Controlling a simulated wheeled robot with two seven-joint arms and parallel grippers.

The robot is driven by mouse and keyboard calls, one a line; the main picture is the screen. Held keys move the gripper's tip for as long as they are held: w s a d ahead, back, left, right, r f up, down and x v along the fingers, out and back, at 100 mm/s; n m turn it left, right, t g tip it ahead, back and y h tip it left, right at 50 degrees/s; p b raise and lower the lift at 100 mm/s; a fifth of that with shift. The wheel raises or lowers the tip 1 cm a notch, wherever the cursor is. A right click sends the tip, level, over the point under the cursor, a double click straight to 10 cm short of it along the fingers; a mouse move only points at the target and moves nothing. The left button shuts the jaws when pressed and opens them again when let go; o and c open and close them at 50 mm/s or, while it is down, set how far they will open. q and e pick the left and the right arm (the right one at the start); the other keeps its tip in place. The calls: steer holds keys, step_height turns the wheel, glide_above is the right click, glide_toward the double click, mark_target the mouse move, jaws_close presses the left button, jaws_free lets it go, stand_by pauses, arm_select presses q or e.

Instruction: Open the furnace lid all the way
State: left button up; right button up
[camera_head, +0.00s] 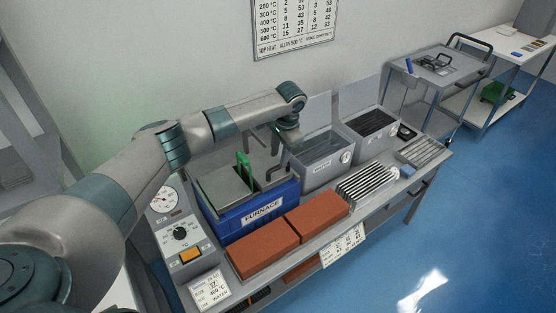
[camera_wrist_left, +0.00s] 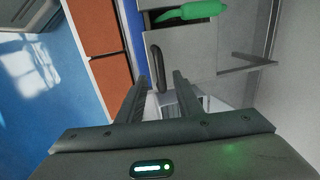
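The furnace (camera_head: 262,212) is a blue box with a white FURNACE label on the bench. Its top has a grey plate (camera_head: 222,187), with a dark gap beside it. A dark, rounded bar (camera_wrist_left: 157,67) lies beyond the fingertips in the wrist view. My left gripper (camera_head: 279,149) points down over the furnace's right end, partly hidden by its wrist. In the wrist view its fingers (camera_wrist_left: 157,78) are apart, with nothing gripped. My right gripper is out of view.
Red-brown bricks (camera_head: 291,232) lie before the furnace. A control panel (camera_head: 181,236) stands left. Two open grey tanks (camera_head: 321,160) (camera_head: 369,127) with raised lids stand right. A metal rack (camera_head: 367,186) lies before them. Blue floor (camera_head: 445,240) is clear.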

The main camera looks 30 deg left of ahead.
mark_target(277, 166)
arm_select(q)
steer(key=shift+p+x, duration=0.35)
steer(key=shift+x, duration=1.85)
jaws_close()
